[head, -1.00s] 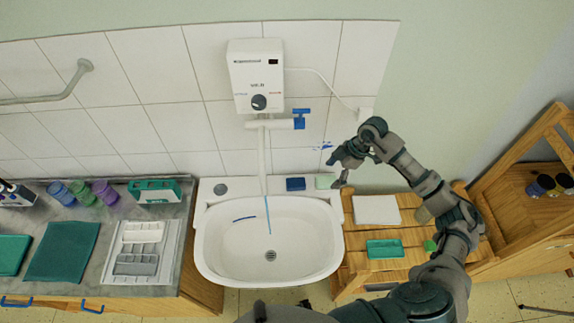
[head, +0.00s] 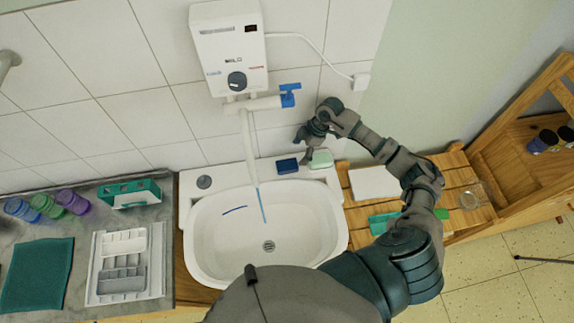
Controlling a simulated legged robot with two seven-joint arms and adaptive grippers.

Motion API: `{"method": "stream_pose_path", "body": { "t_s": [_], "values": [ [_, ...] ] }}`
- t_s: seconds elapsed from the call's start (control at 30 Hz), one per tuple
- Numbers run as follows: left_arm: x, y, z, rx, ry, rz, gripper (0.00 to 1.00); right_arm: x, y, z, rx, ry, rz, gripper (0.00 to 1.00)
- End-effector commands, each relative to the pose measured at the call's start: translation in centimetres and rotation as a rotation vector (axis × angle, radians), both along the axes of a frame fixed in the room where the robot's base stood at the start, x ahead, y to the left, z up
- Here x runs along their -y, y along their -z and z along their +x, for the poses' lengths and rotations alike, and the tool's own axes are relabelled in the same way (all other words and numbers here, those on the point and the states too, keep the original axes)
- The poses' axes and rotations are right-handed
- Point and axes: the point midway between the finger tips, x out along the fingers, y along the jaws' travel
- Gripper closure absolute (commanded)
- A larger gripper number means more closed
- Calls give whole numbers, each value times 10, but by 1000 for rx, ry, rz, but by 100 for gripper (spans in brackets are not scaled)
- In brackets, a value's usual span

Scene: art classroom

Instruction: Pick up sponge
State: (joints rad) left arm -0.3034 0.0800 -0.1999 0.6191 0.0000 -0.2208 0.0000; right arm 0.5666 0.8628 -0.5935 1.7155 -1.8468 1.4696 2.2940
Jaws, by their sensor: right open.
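A small dark blue sponge-like block (head: 287,166) lies on the back ledge of the white sink (head: 205,250), right of the tap. A pale green block (head: 321,159) lies beside it to the right. I cannot tell for sure which one is the sponge. My right gripper (head: 303,148) is open and empty, just above and behind the two blocks. A finger reaches down near the gap between them and partly overlaps the green block's left edge; contact is not clear. My left gripper is out of view.
The tap (head: 248,150) and a white water heater (head: 230,50) stand left of my right gripper. A wooden slatted table (head: 405,210) with a white pad (head: 374,183) is right of the sink. The left counter holds cups (head: 46,205) and a white tray (head: 123,265).

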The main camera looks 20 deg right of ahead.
Motion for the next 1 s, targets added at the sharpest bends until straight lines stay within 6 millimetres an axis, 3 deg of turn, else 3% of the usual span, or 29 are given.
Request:
{"method": "stream_pose_path", "body": {
  "t_s": [0.1, 0.37, 0.6, 0.93, 1.0],
  "values": [
    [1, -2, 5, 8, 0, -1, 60, -9, 21, 2, -2, -1, 1, 19],
    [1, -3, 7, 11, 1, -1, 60, -18, 41, 4, 0, 0, 0, 19],
    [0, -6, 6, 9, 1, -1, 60, -32, 75, 8, -2, 0, 0, 19],
    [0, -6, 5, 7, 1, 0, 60, -34, 83, 8, 1, -1, -1, 19],
    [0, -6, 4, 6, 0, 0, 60, -34, 83, 8, 1, -1, -1, 36]
  ]
}}
